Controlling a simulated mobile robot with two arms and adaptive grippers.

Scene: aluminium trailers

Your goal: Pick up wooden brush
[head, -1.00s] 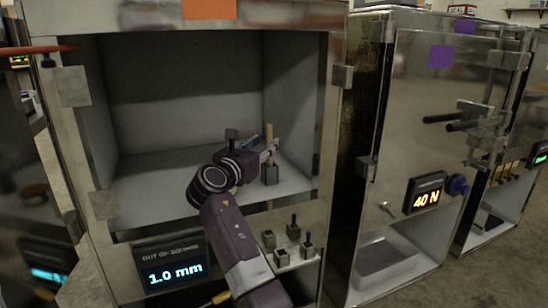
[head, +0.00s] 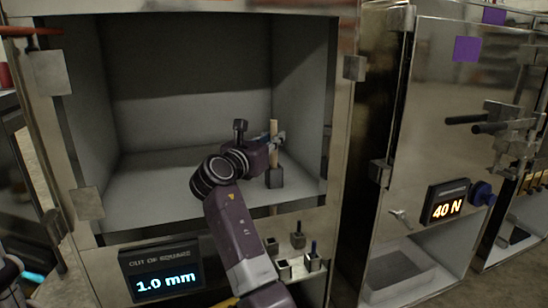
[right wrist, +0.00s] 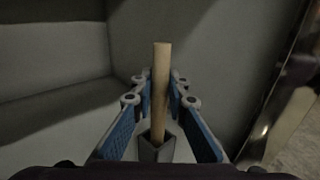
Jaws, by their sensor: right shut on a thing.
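The wooden brush (head: 274,131) stands upright, its pale round handle rising from a dark square holder (head: 275,179). It is inside the open chamber, near its right wall. The handle also shows in the right wrist view (right wrist: 161,85), with the holder (right wrist: 157,148) around its lower end. The brush's lower end is hidden in the holder. My right gripper (head: 277,141) reaches into the chamber and is shut on the handle above the holder. Its blue-padded fingers flank the handle in the right wrist view (right wrist: 160,98).
Small square holders (head: 298,241) with thin handles stand below the chamber's front edge. A display reading 1.0 mm (head: 165,280) is at lower left. The chamber's metal right post (head: 342,150) is close to my right gripper. The chamber floor (head: 150,195) to the left is clear.

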